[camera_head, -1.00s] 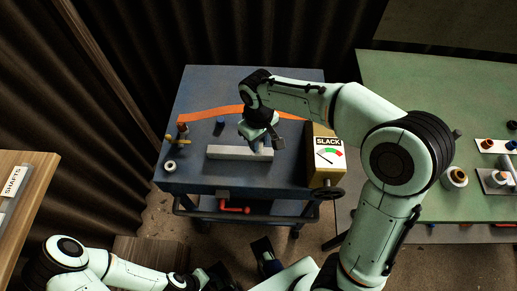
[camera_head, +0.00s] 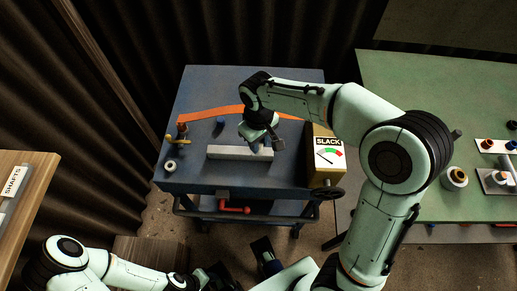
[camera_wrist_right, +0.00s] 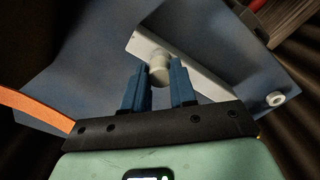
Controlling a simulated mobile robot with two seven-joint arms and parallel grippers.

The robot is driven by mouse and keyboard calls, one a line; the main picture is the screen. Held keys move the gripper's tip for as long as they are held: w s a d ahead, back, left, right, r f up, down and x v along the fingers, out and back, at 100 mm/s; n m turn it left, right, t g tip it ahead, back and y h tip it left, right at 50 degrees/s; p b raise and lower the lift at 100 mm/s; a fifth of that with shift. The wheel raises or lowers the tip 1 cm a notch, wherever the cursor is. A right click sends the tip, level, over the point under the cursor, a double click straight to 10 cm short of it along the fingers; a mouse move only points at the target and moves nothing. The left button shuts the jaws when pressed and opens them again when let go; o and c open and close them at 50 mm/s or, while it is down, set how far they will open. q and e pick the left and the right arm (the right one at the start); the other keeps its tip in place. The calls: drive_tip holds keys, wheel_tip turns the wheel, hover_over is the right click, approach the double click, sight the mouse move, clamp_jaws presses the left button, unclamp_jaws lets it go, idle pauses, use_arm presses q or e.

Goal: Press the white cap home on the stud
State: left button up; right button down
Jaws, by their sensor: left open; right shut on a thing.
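My right gripper (camera_head: 259,144) reaches over the blue table, above the right part of a pale bar (camera_head: 225,152). In the right wrist view its blue fingers (camera_wrist_right: 160,88) are shut on a white cylindrical piece, the white cap (camera_wrist_right: 159,70), which is held at the fingertips against or just above the bar (camera_wrist_right: 195,70). The stud is not visible; I cannot tell whether the cap touches it. My left gripper (camera_head: 240,264) is open and empty at the bottom of the head view, away from the table.
A yellow box marked SLACK (camera_head: 326,157) with a gauge stands right of the gripper. An orange strap (camera_head: 215,111) crosses behind it. A white ring (camera_head: 170,166) lies at the table's left. A green bench (camera_head: 420,90) holds several parts at right.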

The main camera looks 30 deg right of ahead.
drive_tip(key=shift+f, duration=0.45)
idle(0.8)
drive_tip(key=c, duration=0.8)
unclamp_jaws()
drive_tip(key=shift+r, duration=0.1)
wheel_tip(320, 180, up, 12)
drive_tip(key=shift+f, duration=0.1)
